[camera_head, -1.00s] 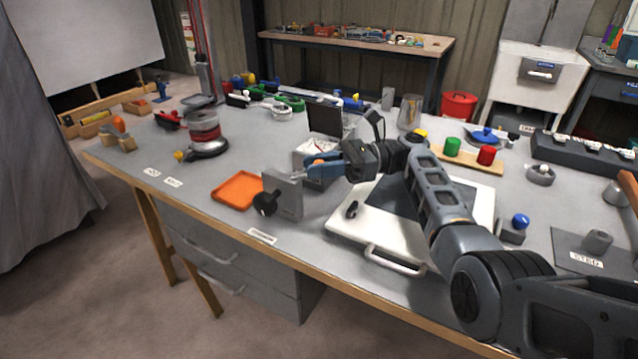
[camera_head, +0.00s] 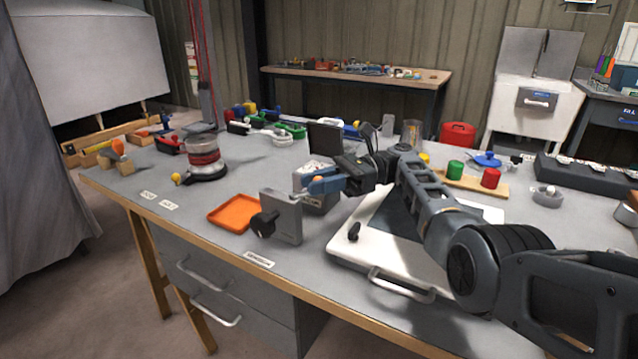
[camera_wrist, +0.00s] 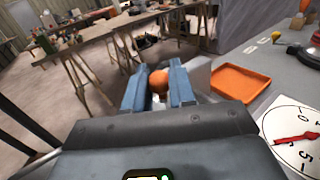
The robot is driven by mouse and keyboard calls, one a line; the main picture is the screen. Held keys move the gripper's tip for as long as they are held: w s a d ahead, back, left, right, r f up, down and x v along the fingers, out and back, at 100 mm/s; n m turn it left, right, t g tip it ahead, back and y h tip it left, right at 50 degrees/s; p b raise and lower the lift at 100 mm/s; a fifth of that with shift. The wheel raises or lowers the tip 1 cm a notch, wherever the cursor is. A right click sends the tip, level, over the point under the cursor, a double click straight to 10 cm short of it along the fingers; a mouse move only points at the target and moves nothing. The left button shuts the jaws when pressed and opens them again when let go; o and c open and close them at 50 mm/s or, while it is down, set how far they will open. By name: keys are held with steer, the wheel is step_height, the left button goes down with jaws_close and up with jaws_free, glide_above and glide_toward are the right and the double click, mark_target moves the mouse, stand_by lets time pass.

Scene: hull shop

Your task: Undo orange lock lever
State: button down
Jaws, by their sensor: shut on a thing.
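The orange lock lever shows as a rounded orange knob (camera_wrist: 158,82) between the two blue fingers of my gripper (camera_wrist: 159,88) in the wrist view. The fingers are closed on it from both sides. In the head view my gripper (camera_head: 312,187) is just right of the top of an upright grey block (camera_head: 284,217), and a bit of orange shows at the fingers. The block has a black knob (camera_head: 263,224) on its left side. The lever's lower part and its joint to the block are hidden.
An orange tray (camera_head: 234,214) lies left of the block. A box with a dial (camera_wrist: 291,136) stands close by my gripper. A white panel with a handle (camera_head: 402,284) lies to the right. Red and green cylinders stand behind my arm. The bench's front edge is close.

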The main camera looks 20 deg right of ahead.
steer(key=c, duration=1)
jaws_free()
steer(key=shift+w+d+b, duration=0.2)
steer(key=shift+d+b, duration=1.55)
steer(key=shift+d, duration=2.1)
